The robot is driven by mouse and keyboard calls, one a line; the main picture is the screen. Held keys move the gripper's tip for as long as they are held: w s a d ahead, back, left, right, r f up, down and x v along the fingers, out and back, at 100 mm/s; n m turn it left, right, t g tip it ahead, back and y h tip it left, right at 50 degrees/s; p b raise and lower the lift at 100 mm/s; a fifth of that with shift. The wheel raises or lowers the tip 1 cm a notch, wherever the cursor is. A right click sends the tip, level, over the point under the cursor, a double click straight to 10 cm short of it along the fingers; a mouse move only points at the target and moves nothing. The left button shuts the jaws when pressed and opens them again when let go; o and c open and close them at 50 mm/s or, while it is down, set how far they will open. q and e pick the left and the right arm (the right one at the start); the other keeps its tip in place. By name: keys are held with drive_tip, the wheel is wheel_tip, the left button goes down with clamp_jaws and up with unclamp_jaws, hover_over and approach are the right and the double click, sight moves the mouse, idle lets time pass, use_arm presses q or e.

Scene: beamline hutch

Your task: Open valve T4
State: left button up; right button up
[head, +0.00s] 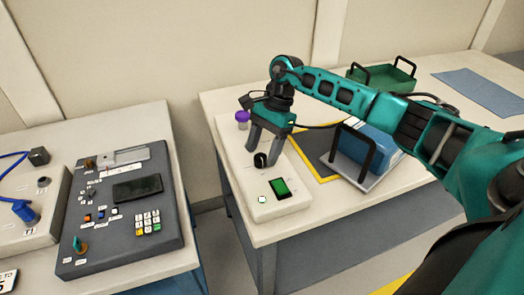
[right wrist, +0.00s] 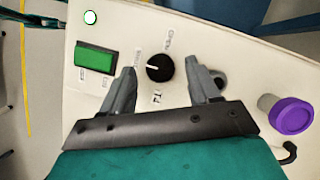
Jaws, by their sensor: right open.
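The T4 valve knob (right wrist: 159,68) is a round black dial with a white pointer line, on a white panel (head: 290,207). In the right wrist view a "T4" label lies beside it and small lettering stands around it; the pointer is toward the left. The knob also shows in the head view (head: 260,160). My right gripper (head: 264,155) points down over the panel. Its fingers are open, one on either side of the knob, with gaps visible in the wrist view. My left gripper is not in view.
A blue case (head: 368,148) with a black handle stands to the right. A grey control box (head: 120,215) is on the left table, across a gap.

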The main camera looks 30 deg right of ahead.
drive_tip(key=shift+a+f, duration=0.3)
drive_tip(key=shift+f, duration=0.3)
drive_tip(key=c, duration=1)
drive_tip(key=shift+c, duration=0.2)
